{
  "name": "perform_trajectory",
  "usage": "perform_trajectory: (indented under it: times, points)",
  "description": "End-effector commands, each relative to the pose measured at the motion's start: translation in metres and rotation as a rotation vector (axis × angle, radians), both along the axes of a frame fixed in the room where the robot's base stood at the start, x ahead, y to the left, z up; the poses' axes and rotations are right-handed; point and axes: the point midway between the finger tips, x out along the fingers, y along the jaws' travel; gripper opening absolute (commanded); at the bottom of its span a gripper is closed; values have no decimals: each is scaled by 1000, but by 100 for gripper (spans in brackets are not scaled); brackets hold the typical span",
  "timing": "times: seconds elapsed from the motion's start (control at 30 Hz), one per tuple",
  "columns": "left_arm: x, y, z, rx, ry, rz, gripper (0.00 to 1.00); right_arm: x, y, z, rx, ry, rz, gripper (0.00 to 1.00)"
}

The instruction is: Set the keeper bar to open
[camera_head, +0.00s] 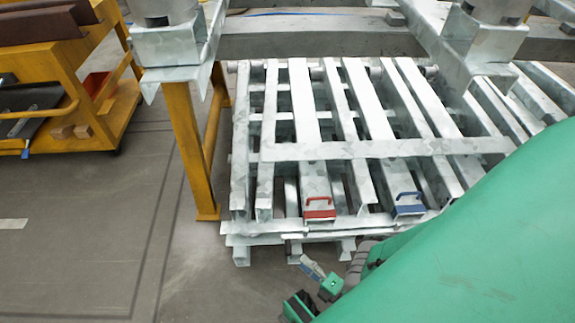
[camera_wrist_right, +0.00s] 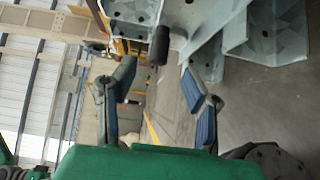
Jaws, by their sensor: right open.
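My right gripper (camera_head: 307,285) is low in front of the galvanized rack, partly hidden by my green arm. In the right wrist view my right gripper (camera_wrist_right: 158,82) is open, with two dark, blue-padded fingers wide apart and nothing between them. A dark cylindrical handle (camera_wrist_right: 160,45) shows just beyond the fingertips, near galvanized steel; it appears apart from both fingers. I cannot tell for sure whether it belongs to the keeper bar. On the rack front, a red handle (camera_head: 319,208) and a blue handle (camera_head: 409,204) sit on separate steel bars. My left gripper is not in view.
The galvanized rack (camera_head: 385,149) of parallel bars fills the middle. A yellow post (camera_head: 188,140) stands at its left side. A yellow cart (camera_head: 92,88) holds dark parts at the upper left. The grey floor (camera_head: 90,225) left of the rack is clear.

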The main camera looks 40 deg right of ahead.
Motion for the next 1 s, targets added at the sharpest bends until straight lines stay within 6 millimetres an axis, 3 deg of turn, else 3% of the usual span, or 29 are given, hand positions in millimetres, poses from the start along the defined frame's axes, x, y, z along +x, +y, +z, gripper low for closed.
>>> perform_trajectory:
  times: [0.1, 0.3, 0.5, 0.77, 0.8, 0.9, 1.0]
  points:
    - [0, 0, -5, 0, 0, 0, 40, 27, 6, 0, 2, -4, 1, 40]
    - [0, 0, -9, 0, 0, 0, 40, 57, 14, -1, 2, -1, 0, 40]
    - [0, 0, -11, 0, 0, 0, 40, 70, 17, -1, 1, 0, -1, 40]
    - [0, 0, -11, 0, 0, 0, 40, 71, 17, 0, 1, 0, -1, 40]
    - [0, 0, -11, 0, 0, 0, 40, 71, 17, 0, 2, 0, -1, 33]
    - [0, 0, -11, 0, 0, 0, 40, 70, 17, 0, 1, 1, -1, 0]
    - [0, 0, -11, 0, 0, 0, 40, 70, 17, -1, 1, 2, -1, 0]
